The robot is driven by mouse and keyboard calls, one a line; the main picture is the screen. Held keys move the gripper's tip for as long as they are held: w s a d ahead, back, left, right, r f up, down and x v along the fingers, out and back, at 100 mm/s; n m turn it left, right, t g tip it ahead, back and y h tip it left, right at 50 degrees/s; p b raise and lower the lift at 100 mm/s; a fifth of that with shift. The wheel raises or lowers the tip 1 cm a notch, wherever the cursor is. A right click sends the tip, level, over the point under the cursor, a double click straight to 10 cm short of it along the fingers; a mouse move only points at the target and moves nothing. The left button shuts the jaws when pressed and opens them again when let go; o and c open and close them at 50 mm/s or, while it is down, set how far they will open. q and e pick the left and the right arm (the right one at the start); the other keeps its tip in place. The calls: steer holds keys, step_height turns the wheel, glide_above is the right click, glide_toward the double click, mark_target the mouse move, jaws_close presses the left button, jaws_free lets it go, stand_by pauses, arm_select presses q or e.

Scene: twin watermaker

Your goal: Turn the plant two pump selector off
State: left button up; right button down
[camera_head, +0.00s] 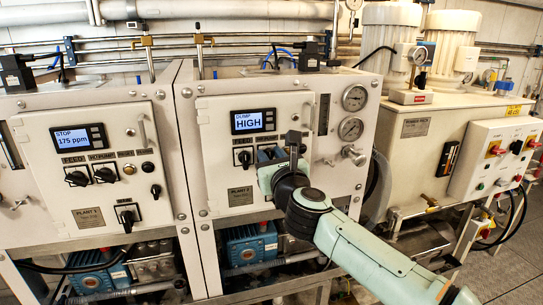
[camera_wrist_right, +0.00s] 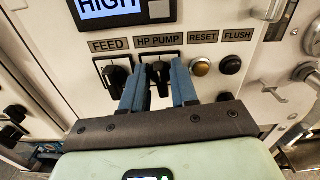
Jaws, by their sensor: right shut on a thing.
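The plant two panel (camera_head: 228,175) is the middle white cabinet front, with a plate reading PLANT 2 and a display (camera_head: 253,122) reading DUMP HIGH. Its pump selector (camera_wrist_right: 158,72) is a black knob under the HP PUMP label in the right wrist view. My right gripper (camera_head: 270,155) is at this panel. In the wrist view its two blue fingers (camera_wrist_right: 158,84) stand on either side of the knob, shut on it. The knob looks roughly upright there; its exact angle is partly hidden. In the head view the gripper hides the knob. My left gripper is not in view.
The black FEED knob (camera_wrist_right: 117,77) is close left of the fingers. The amber RESET button (camera_wrist_right: 201,67) and black FLUSH button (camera_wrist_right: 230,65) are to the right. The plant one panel (camera_head: 85,185) stands at the left, with similar knobs. Two gauges (camera_head: 354,98) are right of plant two.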

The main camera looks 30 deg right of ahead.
steer(key=n+p, duration=0.2)
steer(key=n, duration=0.3)
steer(key=shift+a, duration=0.1)
steer(key=n+p, duration=0.2)
steer(key=n, duration=0.3)
steer(key=shift+a+f+n, duration=0.1)
steer(key=shift+n, duration=0.3)
steer(key=shift+p, duration=0.3)
steer(key=c, duration=1.2)
jaws_free()
steer(key=shift+o, duration=0.2)
steer(key=v, duration=1.3)
steer(key=shift+s+b, duration=0.2)
steer(key=shift+b, duration=0.25)
